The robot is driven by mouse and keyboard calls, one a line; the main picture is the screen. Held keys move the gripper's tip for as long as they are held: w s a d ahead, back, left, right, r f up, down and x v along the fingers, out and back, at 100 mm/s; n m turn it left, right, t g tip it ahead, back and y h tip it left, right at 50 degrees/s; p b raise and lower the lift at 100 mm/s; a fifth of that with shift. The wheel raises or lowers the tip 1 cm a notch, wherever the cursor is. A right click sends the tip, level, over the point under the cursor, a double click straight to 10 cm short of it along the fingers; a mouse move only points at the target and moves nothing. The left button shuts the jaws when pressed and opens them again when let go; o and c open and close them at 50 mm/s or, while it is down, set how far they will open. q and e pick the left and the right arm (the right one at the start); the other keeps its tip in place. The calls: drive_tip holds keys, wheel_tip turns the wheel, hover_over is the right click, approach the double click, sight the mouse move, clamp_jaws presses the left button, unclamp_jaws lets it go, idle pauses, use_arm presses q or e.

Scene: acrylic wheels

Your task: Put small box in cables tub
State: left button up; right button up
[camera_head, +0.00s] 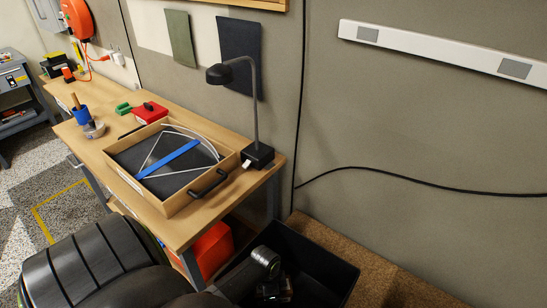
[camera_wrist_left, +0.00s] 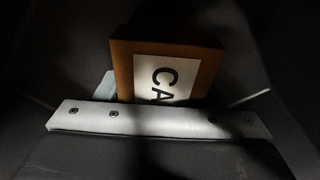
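A black open tub (camera_head: 333,262) stands on the floor at the right end of the bench; no label on it can be read. My left arm reaches over it, and my left gripper (camera_head: 275,291) is low inside it, dark and hard to make out. In the left wrist view a small brown box (camera_wrist_left: 170,50) with a white label reading "CA" sits between the fingers of my left gripper (camera_wrist_left: 160,92). The left finger is against its side; the right one is in shadow. Whether the box touches the tub floor cannot be told. My right gripper is not in view.
An orange-red bin (camera_head: 210,248) is under the bench. Brown flooring (camera_head: 375,285) right of the tub is clear.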

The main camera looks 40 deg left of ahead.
use_arm(q)
drive_tip(key=shift+o, duration=0.8)
drive_tip(key=shift+r, duration=0.25)
drive_tip(key=r, duration=0.4)
drive_tip(key=r+p, duration=0.1)
drive_tip(key=r, duration=0.3)
drive_tip(key=s+a+r, duration=0.1)
drive_tip(key=r, duration=0.2)
drive_tip(key=shift+s+r, duration=0.1)
drive_tip(key=shift+r, duration=0.3)
